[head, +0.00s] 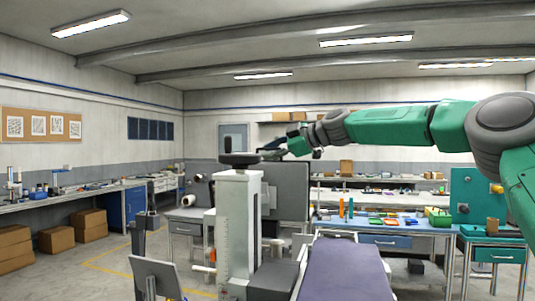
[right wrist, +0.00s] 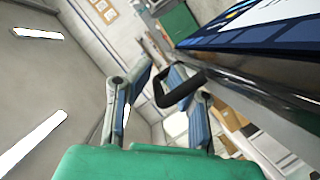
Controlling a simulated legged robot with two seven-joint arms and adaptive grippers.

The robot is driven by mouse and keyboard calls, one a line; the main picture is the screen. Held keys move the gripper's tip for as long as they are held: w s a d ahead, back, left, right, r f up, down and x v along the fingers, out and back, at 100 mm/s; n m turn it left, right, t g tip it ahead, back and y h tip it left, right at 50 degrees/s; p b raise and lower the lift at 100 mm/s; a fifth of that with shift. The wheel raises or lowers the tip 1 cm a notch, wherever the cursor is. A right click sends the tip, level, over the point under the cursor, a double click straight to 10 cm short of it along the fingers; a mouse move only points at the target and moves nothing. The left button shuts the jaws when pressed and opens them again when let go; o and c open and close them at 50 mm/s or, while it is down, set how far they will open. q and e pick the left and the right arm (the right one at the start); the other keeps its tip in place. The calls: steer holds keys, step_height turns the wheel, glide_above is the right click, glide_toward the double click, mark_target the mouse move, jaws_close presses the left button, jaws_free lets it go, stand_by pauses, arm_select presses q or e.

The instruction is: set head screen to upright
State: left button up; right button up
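The head screen is probably the dark grey panel (head: 287,188) behind the white column in the head view; its tilt is hard to judge. In the right wrist view a screen with a lit blue and white face (right wrist: 262,30) fills the upper right, slanting across the picture. A black loop handle (right wrist: 165,97) stands out by its edge. My right gripper (head: 268,150) is at the panel's top edge. In the wrist view its fingers (right wrist: 160,70) are apart, with part of the handle between them; contact is unclear. My left gripper is not in view.
A white column (head: 239,225) with a dark knob stands before the panel, beside a purple padded bench (head: 345,270). A small tilted panel (head: 158,278) is at lower left. A blue workbench (head: 388,238) with tools stands behind. Cardboard boxes (head: 88,225) stand at left, near open floor.

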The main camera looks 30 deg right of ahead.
steer(key=v, duration=1)
steer(key=shift+s+d+r, duration=0.15)
steer(key=shift+s+d, duration=0.1)
steer(key=shift+s, duration=0.05)
steer(key=shift+s+d, duration=0.25)
steer(key=shift+a+r, duration=0.1)
steer(key=shift+a, duration=0.05)
